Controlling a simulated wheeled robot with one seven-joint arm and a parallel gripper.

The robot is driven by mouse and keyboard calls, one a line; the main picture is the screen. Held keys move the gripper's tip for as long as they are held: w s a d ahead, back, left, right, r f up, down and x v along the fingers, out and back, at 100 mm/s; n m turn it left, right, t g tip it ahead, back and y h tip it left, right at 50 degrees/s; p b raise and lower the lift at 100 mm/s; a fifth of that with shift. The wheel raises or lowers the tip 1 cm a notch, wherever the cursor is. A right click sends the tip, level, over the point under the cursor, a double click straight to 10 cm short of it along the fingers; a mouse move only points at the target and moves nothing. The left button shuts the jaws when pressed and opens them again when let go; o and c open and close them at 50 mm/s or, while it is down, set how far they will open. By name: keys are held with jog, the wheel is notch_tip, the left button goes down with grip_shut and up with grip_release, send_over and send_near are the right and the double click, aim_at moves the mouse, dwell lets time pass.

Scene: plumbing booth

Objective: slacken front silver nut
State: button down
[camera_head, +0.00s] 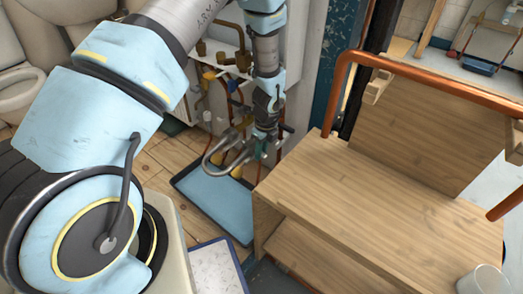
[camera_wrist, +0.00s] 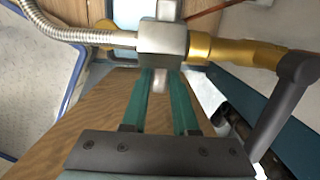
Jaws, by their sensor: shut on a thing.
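The front silver nut (camera_wrist: 163,42) is in the upper middle of the wrist view. A braided metal hose (camera_wrist: 85,36) enters it from the left and a brass fitting (camera_wrist: 235,50) joins it on the right. My gripper (camera_wrist: 162,72) has green fingers and is shut on this nut, with the fingertips partly hidden behind it. In the head view my gripper (camera_head: 262,146) points down at the curved hoses (camera_head: 222,150) beside the wooden bench; the nut is too small to make out there.
A dark lever handle (camera_wrist: 285,95) stands right of the brass fitting, close to my gripper. A blue tray (camera_head: 213,200) lies on the floor below. The wooden bench (camera_head: 370,200) with a copper pipe (camera_head: 430,78) is close on the right. Several pipes and valves (camera_head: 225,80) are behind.

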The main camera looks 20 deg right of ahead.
jog(key=c, duration=0.7)
grip_release()
jog(key=shift+r, duration=0.1)
jog(key=r, duration=0.3)
jog(key=r+p, duration=0.1)
jog(key=r, duration=0.3)
jog(key=s+r, duration=0.1)
jog(key=r, duration=0.2)
jog(key=shift+s+d+r+p, duration=0.1)
jog(key=shift+d+r+p, duration=0.2)
jog(key=shift+p, duration=0.1)
